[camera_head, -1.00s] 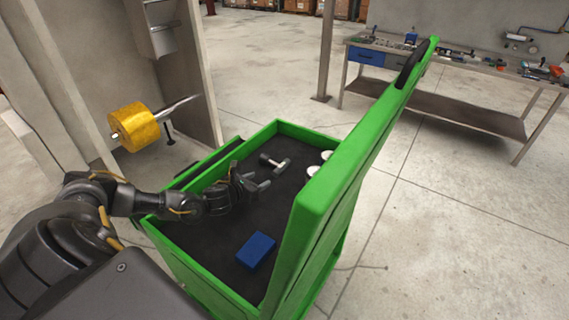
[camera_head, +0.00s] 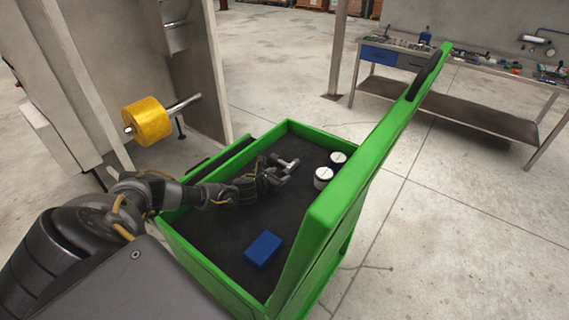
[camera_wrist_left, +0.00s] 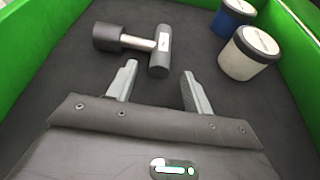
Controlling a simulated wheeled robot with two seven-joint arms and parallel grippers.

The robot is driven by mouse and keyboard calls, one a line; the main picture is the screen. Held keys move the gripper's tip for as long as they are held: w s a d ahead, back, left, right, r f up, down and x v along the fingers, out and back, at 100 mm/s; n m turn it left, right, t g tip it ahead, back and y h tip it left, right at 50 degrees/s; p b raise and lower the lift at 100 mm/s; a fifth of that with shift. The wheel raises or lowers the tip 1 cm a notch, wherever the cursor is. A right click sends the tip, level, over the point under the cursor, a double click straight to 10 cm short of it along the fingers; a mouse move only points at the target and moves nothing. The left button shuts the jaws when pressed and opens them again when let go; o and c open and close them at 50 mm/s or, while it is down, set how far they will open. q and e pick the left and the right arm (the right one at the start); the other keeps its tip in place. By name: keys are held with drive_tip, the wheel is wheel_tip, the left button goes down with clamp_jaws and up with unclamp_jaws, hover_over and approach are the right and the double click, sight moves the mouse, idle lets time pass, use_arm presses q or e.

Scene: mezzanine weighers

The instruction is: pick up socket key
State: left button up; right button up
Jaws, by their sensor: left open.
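The socket key (camera_wrist_left: 140,43) lies on the dark floor of the green cart. It has a grey cylindrical head, a pale metal shaft and a grey crosspiece. It also shows in the head view (camera_head: 292,163), partly hidden by my gripper. My left gripper (camera_wrist_left: 157,80) is open and empty, with its fingers pointing at the socket key. The crosspiece lies just beyond and between the fingertips in the wrist view; I cannot tell the exact gap. In the head view my left gripper (camera_head: 284,173) is low inside the cart. My right gripper is not in view.
The green cart (camera_head: 205,270) has raised walls and a tall green panel on its right. Two white-topped jars (camera_head: 323,177) stand right of the socket key. A blue box (camera_head: 263,249) lies nearer. A yellow roll (camera_head: 147,121) hangs at left. A workbench stands behind.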

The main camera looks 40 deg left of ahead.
sight(284, 172)
use_arm(q)
drive_tip(key=shift+x, duration=1.65)
clamp_jaws()
